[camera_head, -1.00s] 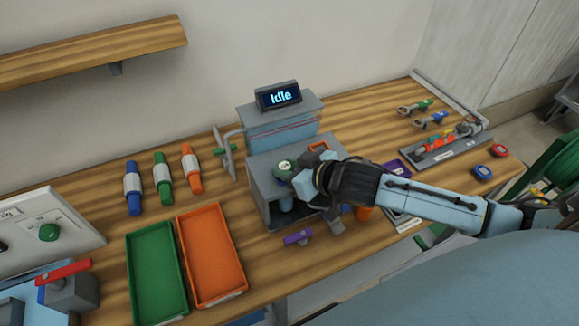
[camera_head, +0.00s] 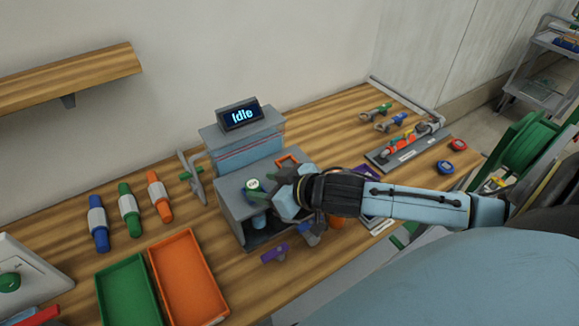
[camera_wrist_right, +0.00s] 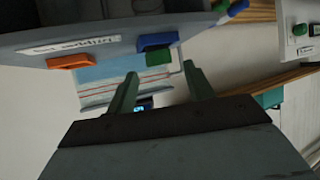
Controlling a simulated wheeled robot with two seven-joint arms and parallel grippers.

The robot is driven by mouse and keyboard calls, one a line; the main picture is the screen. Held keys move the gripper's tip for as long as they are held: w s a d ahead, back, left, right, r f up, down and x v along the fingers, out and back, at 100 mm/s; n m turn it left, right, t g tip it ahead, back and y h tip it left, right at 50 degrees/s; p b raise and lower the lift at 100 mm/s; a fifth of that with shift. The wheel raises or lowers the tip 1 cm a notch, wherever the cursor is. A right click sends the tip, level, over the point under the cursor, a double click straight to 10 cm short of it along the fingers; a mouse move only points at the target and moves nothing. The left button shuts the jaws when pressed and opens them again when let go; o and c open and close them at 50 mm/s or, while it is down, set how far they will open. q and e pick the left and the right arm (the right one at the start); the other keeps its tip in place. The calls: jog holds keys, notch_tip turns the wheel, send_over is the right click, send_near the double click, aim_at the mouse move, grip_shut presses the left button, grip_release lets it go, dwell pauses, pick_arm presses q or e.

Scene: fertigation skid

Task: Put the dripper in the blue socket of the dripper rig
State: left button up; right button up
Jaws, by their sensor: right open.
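The grey dripper rig (camera_head: 240,205) stands mid-bench with a display reading "Idle" (camera_head: 240,116). The wrist view shows it upside down, with its label (camera_wrist_right: 70,46), a blue socket (camera_wrist_right: 157,41), a green socket (camera_wrist_right: 158,57) and an orange socket (camera_wrist_right: 68,62). The orange one also shows in the head view (camera_head: 288,160). My left gripper is out of view.
Green (camera_head: 128,290) and orange (camera_head: 188,278) trays lie left of the rig, with three coloured cylinders (camera_head: 130,213) behind. A purple piece (camera_head: 273,253) lies at the rig's front. A grey tray of parts (camera_head: 408,148) is at the right.

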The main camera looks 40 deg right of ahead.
jog(key=v, duration=0.9)
jog(key=shift+w, duration=0.1)
jog(key=shift+f, duration=0.1)
